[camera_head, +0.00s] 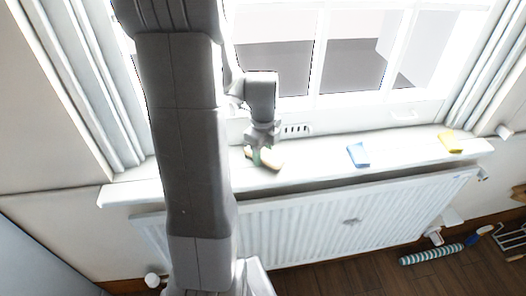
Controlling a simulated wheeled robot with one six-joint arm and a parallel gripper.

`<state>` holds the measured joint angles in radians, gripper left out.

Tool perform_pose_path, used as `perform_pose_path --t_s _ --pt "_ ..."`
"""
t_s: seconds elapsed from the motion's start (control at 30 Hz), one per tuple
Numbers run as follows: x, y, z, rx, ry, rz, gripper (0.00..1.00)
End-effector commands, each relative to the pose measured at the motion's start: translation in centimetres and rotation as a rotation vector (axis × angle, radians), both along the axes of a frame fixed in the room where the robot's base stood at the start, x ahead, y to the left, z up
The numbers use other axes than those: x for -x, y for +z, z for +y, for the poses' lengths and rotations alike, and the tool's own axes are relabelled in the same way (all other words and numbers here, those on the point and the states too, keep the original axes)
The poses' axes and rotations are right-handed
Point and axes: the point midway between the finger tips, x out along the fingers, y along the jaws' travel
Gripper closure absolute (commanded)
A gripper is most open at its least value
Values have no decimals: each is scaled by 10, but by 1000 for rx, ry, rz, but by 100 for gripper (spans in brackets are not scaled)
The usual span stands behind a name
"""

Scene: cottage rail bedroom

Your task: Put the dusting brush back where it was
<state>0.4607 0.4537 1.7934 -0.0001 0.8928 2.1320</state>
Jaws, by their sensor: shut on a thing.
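My gripper (262,144) is at the window sill (310,163), left of the sill's middle. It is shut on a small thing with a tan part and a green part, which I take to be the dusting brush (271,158). The brush is low, at the level of the sill top; I cannot tell whether it touches the sill. The gripper's fingers hide part of the brush.
A blue item (358,155) lies on the sill to the right, and a yellow item (450,142) lies farther right. A white radiator (350,222) hangs below the sill. The window (350,60) stands behind. A striped roll (432,254) lies on the floor at right.

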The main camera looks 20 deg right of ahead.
Motion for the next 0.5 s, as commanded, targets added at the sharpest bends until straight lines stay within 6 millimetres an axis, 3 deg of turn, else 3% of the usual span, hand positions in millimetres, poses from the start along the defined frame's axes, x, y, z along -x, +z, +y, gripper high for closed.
perform_pose_path --t_s 0.17,0.2,0.3,0.5 --pt "0 -2 0 0 0 0 77" --pt "0 -2 0 0 0 0 54" --pt "0 -1 0 0 0 0 37" --pt "0 -1 0 0 0 0 37"
